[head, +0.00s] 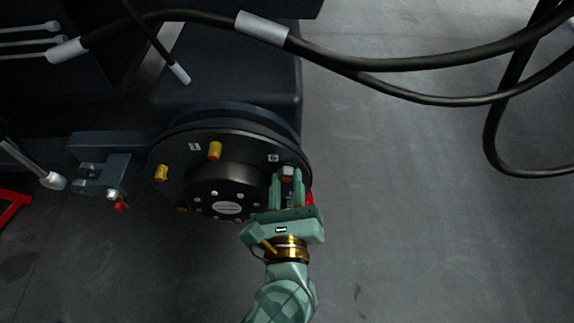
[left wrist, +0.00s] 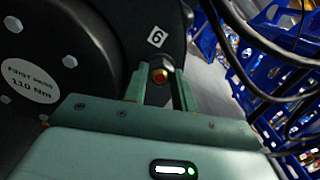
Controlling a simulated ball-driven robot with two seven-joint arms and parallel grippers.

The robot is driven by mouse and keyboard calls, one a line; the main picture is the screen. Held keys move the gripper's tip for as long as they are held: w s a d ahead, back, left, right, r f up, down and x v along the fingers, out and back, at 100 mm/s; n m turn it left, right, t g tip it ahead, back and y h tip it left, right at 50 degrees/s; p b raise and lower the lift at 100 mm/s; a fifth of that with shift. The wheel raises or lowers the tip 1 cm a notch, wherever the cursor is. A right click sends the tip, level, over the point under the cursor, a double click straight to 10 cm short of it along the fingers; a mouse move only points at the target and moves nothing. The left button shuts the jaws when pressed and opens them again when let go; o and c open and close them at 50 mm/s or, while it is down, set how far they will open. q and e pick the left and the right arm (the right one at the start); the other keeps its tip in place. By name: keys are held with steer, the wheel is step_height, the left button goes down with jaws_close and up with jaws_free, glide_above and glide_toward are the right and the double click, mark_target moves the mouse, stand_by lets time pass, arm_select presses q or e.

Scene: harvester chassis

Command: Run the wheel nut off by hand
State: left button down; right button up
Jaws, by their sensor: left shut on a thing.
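The black wheel hub (head: 240,145) faces me in the head view, with a ring of studs and a paler centre label. My left gripper (head: 287,187) reaches up to its lower right side, with its fingers around the wheel nut (head: 287,171) beside the number 6 plate. In the left wrist view the fingers (left wrist: 160,84) stand on either side of the nut (left wrist: 160,74), which shows a brassy and reddish end. The fingers hide part of the nut, and its thread cannot be made out. My right gripper is not in view.
Yellow caps (head: 215,151) stand out on other hub positions. A grey bracket (head: 105,165) is left of the hub. Thick black hoses (head: 400,63) cross above. Open grey floor (head: 440,240) lies to the right. Blue racks (left wrist: 280,60) show in the left wrist view.

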arm_select(q)
steer(key=n, duration=0.2)
steer(key=shift+s+f+n, duration=0.1)
steer(key=shift+f+n, duration=0.2)
steer(key=shift+n, duration=0.1)
steer(key=shift+r+n, duration=0.1)
steer(key=shift+n, duration=0.9)
steer(key=n, duration=0.4)
steer(key=shift+s, duration=0.1)
steer(key=c, duration=1.1)
jaws_free()
steer(key=shift+r, duration=0.1)
steer(key=shift+c, duration=0.9)
steer(key=shift+s, duration=0.1)
steer(key=shift+s, duration=0.95)
